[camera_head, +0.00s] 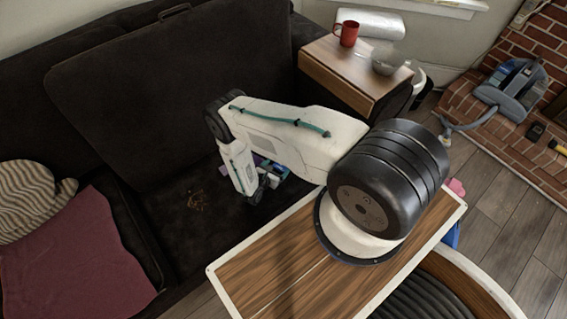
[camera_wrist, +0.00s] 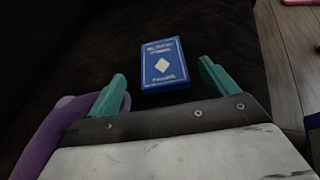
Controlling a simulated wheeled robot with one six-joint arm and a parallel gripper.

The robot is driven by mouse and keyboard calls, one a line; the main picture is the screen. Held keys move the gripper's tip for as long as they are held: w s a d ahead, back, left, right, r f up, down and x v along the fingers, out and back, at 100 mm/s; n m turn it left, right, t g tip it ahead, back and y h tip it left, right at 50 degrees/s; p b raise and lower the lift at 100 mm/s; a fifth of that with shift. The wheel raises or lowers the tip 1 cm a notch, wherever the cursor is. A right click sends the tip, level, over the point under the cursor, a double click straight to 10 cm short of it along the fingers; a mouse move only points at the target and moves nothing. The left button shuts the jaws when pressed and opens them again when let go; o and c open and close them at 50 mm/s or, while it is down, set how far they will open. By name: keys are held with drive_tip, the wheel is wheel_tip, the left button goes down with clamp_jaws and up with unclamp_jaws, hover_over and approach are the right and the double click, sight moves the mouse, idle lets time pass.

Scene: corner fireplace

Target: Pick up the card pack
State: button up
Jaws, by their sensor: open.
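The card pack (camera_wrist: 165,65) is a blue box with white lettering and a white diamond. In the wrist view it lies flat on a dark surface, just beyond my gripper and between the lines of its two fingers. My gripper (camera_wrist: 162,85) has teal fingers, which are spread apart with nothing held between them. In the head view my arm reaches down to the dark sofa seat (camera_head: 190,215). There my gripper and the card pack are mostly hidden behind my arm, and I cannot pick out the pack clearly.
A purple object (camera_wrist: 60,135) lies beside my left finger in the wrist view. A wooden side table (camera_head: 350,75) holds a red mug (camera_head: 347,33) and a grey bowl (camera_head: 387,62).

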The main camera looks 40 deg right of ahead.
drive_tip(key=x, duration=0.5)
drive_tip(key=shift+s+d+f, duration=0.1)
drive_tip(key=c, duration=1.1)
